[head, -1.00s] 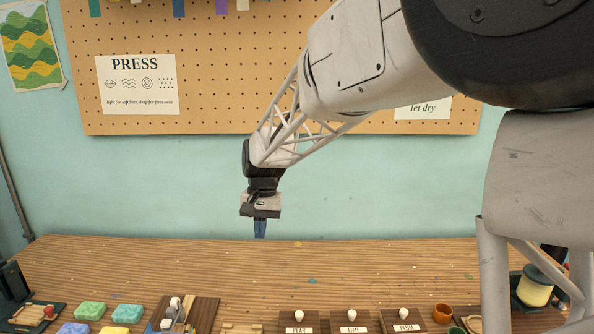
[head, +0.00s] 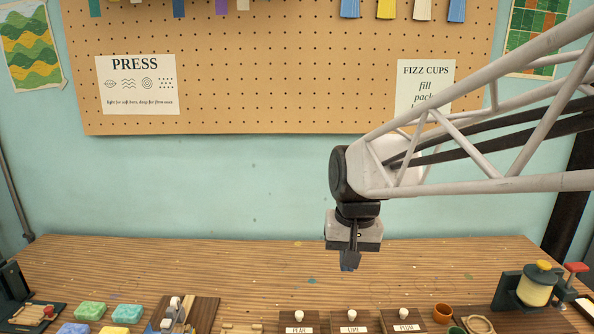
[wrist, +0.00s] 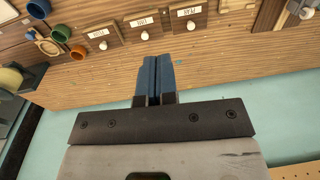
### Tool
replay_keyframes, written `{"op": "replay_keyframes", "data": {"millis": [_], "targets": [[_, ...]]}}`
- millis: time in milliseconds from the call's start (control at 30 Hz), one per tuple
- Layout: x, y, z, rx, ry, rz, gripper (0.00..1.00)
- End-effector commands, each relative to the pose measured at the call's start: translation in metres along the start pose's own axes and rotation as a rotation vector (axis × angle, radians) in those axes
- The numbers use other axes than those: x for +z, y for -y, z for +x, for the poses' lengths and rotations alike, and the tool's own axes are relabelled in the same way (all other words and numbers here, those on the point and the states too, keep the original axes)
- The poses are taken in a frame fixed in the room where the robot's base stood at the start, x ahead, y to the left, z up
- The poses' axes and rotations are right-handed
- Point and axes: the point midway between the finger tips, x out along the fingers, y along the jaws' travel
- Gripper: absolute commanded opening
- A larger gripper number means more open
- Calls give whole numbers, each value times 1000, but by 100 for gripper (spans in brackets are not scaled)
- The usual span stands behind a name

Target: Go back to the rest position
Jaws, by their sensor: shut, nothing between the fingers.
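My gripper (head: 349,262) hangs pointing down above the back part of the wooden table (head: 200,262) in the head view. Its blue fingers are together and hold nothing. In the wrist view my gripper (wrist: 154,75) shows its two blue fingers side by side, with the table (wrist: 110,75) beyond them. The gripper is apart from every object on the table.
Along the front stand boxes labelled PEAR (head: 299,320), LIME (head: 352,318) and PLUM (head: 405,316). The table's back is clear.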

Motion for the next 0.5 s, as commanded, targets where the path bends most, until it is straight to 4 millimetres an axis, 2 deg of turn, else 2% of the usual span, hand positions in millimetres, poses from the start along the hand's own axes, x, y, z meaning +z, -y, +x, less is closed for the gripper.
{"op": "replay_keyframes", "data": {"millis": [200, 500], "targets": [[44, -31, -1, 11, -49, 2, 0], [104, -66, 8, 33, -111, 1, 0]]}}
